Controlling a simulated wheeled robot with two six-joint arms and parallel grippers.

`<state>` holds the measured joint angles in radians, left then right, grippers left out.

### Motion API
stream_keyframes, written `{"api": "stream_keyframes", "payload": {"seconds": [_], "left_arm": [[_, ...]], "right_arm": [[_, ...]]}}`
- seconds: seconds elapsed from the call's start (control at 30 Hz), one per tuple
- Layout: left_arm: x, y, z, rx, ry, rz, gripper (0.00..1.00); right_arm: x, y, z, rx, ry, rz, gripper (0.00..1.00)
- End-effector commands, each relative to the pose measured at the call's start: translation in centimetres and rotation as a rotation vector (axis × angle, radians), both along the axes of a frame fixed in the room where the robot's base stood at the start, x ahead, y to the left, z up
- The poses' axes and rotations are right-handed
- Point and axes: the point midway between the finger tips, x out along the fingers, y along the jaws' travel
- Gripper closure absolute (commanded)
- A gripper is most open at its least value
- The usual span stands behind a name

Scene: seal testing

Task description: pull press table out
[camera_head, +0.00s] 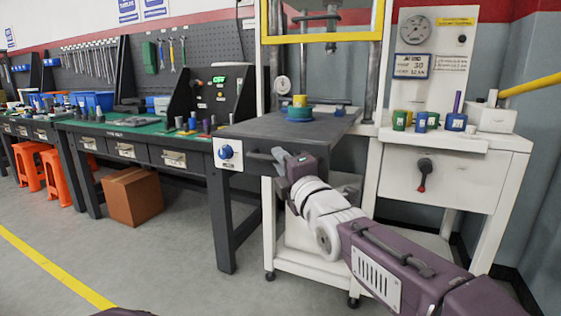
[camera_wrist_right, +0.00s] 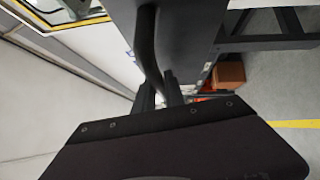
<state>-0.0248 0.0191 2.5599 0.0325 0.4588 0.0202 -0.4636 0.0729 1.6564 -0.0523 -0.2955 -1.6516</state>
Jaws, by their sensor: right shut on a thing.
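The press table (camera_head: 262,127) is a dark grey slab under the yellow-framed press, and it juts out in front of the frame. A blue and yellow round part (camera_head: 299,112) sits on it. A dark bar handle (camera_head: 255,156) runs along its front edge; it also shows in the right wrist view (camera_wrist_right: 147,45). My right gripper (camera_head: 279,160) is shut on this handle; its dark fingers (camera_wrist_right: 160,95) show around the bar in the right wrist view. The exact contact is partly hidden by the gripper body. My left gripper is not in view.
A long workbench (camera_head: 130,128) with tools stands to the left. A cardboard box (camera_head: 132,196) and orange stools (camera_head: 56,180) are below it. A white cabinet (camera_head: 450,172) with a gauge panel stands right of the press. The grey floor in front is clear.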

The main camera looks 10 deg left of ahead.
Motion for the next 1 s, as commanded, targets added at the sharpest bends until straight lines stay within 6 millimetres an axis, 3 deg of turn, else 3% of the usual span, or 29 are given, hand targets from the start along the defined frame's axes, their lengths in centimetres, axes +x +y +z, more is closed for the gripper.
{"api": "stream_keyframes", "payload": {"seconds": [0.07, 0.1, 0.17, 0.57, 1.0], "left_arm": [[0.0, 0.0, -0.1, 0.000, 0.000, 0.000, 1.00], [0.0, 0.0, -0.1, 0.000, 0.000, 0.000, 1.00], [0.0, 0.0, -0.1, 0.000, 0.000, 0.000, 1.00], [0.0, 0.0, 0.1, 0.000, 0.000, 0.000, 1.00], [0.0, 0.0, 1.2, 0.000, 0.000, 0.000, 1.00]], "right_arm": [[-0.1, 0.2, -0.4, -0.005, 0.008, 0.004, 1.00], [-0.1, 0.2, -0.4, -0.005, 0.008, 0.004, 0.80], [-0.1, 0.2, -0.4, -0.004, 0.007, 0.004, 0.64], [-0.3, -0.1, -0.2, -0.002, 0.004, 0.001, 0.64], [-5.2, -2.6, -0.7, -0.002, 0.004, 0.002, 0.64]]}}
